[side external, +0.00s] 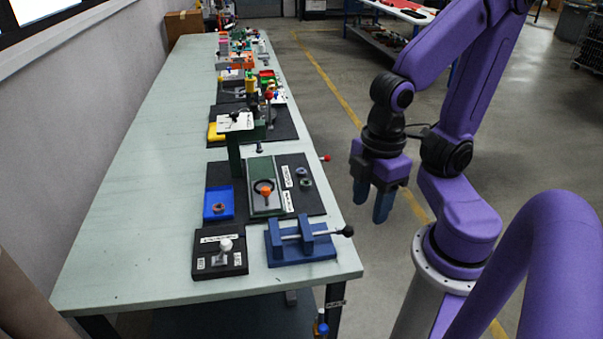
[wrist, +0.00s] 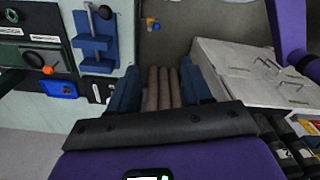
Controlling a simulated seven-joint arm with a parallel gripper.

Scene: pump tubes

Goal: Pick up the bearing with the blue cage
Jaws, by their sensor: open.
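My gripper (side external: 371,207) hangs open beside the right edge of the bench, over the floor and away from the parts. In the wrist view its blue fingers (wrist: 160,70) are spread. Two small ring-shaped parts, likely bearings, lie on the black mat: one farther back (side external: 301,171) and one nearer (side external: 306,184). Another small reddish ring (side external: 219,208) lies in the blue tray (side external: 211,192). The wrist view shows a greenish ring (wrist: 12,15) at its upper left corner. The rings are too small to tell which has a blue cage.
A green fixture (side external: 258,175) with an orange knob (side external: 266,192) stands between the tray and the two rings. More stations line the bench behind. The left bench strip is clear.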

